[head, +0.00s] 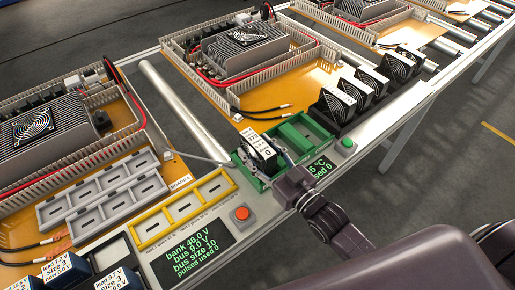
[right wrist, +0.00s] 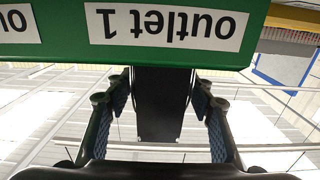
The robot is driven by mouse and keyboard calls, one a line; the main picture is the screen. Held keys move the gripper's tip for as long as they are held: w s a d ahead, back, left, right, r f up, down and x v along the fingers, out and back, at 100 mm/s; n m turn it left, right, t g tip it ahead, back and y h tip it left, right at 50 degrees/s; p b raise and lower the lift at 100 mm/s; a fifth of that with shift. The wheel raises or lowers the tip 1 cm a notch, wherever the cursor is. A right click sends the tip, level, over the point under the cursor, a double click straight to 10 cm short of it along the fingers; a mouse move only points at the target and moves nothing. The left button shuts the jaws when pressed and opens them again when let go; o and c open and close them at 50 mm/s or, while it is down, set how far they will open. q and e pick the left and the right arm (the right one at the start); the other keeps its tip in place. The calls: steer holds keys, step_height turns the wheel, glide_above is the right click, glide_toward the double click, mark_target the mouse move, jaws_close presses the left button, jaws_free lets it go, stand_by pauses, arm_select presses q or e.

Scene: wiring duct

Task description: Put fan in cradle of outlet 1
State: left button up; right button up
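The fan (head: 259,152), dark with a white label on top, stands at the left compartment of the green cradle block (head: 298,128). My right gripper (head: 285,164) reaches it from the front right. My left gripper is not in view.
Several more fans (head: 368,86) stand in a black rack at the right. The cradle's right compartment looks empty. A green button (head: 347,143), a red button (head: 241,214), a yellow-framed tray (head: 183,208) and display panels are nearby. A wired duct board (head: 230,60) lies behind.

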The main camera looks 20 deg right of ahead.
steer(key=shift+r, duration=0.1)
steer(key=shift+s+r, duration=0.1)
steer(key=b+v, duration=0.1)
steer(key=v, duration=1)
steer(key=shift+s+d, duration=0.15)
steer(key=shift+s, duration=0.25)
